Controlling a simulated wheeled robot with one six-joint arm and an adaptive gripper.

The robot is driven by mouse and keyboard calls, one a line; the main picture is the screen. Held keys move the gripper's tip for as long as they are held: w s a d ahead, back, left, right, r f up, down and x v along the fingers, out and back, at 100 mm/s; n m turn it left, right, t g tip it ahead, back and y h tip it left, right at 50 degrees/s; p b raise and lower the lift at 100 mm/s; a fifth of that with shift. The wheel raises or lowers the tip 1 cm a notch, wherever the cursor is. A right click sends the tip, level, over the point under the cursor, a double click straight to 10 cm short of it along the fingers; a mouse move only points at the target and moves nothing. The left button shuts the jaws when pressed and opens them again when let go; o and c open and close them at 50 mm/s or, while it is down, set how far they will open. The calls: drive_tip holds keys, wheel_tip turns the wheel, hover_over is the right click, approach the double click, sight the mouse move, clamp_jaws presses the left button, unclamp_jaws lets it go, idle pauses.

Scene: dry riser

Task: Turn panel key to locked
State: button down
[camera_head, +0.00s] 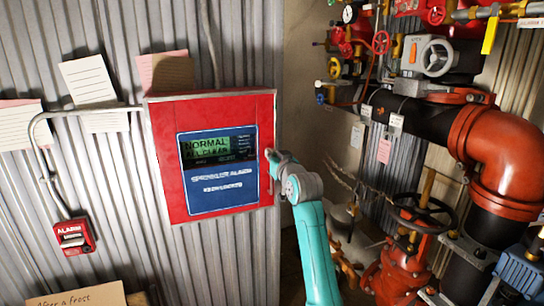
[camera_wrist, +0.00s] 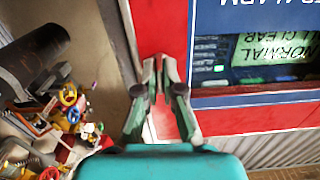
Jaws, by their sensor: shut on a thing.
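The red alarm panel (camera_head: 161,165) is mounted on the corrugated wall. Its blue face (camera_head: 218,197) carries a lit green display (camera_head: 207,145) reading "NORMAL" and "ALL CLEAR". My gripper (camera_head: 269,156) is at the panel's right edge, with my arm coming up from below. In the wrist view, the fingertips of my gripper (camera_wrist: 158,66) are close together against the red panel edge (camera_wrist: 160,25), beside the blue face. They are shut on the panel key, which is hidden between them. I cannot tell which way the key is turned.
Red and black pipes with valves (camera_head: 505,150) and handwheels (camera_head: 422,210) fill the right side. A small red alarm box (camera_head: 74,236) hangs at lower left, joined by grey conduit. Paper notes (camera_head: 88,80) are on the wall. The wall below the panel is mostly clear.

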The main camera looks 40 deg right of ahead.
drive_tip(key=shift+n, duration=0.4)
drive_tip(key=c, duration=1.3)
unclamp_jaws()
drive_tip(key=v, duration=1.2)
